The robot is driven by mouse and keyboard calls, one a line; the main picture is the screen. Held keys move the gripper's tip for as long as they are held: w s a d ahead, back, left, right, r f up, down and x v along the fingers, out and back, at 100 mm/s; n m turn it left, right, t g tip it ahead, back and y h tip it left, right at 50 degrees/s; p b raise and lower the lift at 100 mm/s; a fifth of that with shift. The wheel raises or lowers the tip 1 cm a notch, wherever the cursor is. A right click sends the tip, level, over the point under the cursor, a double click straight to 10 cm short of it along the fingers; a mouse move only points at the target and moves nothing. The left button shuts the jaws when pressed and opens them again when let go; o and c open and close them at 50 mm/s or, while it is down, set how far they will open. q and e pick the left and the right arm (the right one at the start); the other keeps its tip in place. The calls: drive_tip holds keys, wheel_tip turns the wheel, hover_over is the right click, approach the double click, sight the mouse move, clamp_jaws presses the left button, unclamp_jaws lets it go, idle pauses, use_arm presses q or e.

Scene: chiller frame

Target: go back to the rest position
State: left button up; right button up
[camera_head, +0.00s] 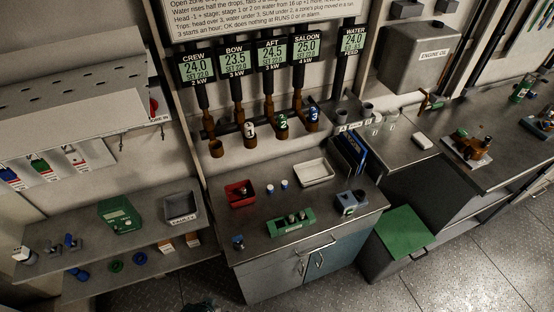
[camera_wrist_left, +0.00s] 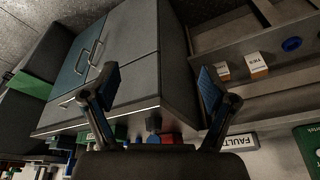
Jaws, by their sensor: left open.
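My left gripper (camera_wrist_left: 160,88) shows in the left wrist view with its two fingers spread wide and nothing between them. Behind the fingers are the grey and blue cabinet doors (camera_wrist_left: 120,45) and the edge of a shelf unit. The gripper looks clear of the cabinet, but the exact gap cannot be told. In the head view neither gripper is clearly seen. My right gripper is in no view.
A worktop (camera_head: 290,250) holds a red tray (camera_head: 240,193), a white tray (camera_head: 313,172) and a green block (camera_head: 286,222). Left of it are shelves (camera_head: 90,218) with a green box (camera_head: 119,215). A green-topped bin (camera_head: 403,231) stands right. Patterned floor (camera_head: 440,285) is open in front.

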use_arm(q)
drive_tip(key=s+f+g, duration=0.1)
drive_tip(key=s+f, duration=0.1)
drive_tip(key=f, duration=1.1)
drive_tip(key=s+f, duration=0.2)
drive_tip(key=f, duration=1.1)
drive_tip(key=s+a+f+g, duration=0.1)
drive_tip(key=s+a+f, duration=0.2)
drive_tip(key=s+f, duration=1)
drive_tip(key=s+b, duration=0.1)
drive_tip(key=s, duration=0.2)
drive_tip(key=shift+a+f, duration=0.15)
drive_tip(key=shift+f, duration=0.2)
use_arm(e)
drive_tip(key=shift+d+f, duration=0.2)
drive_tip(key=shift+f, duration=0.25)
use_arm(q)
drive_tip(key=shift+s, duration=0.1)
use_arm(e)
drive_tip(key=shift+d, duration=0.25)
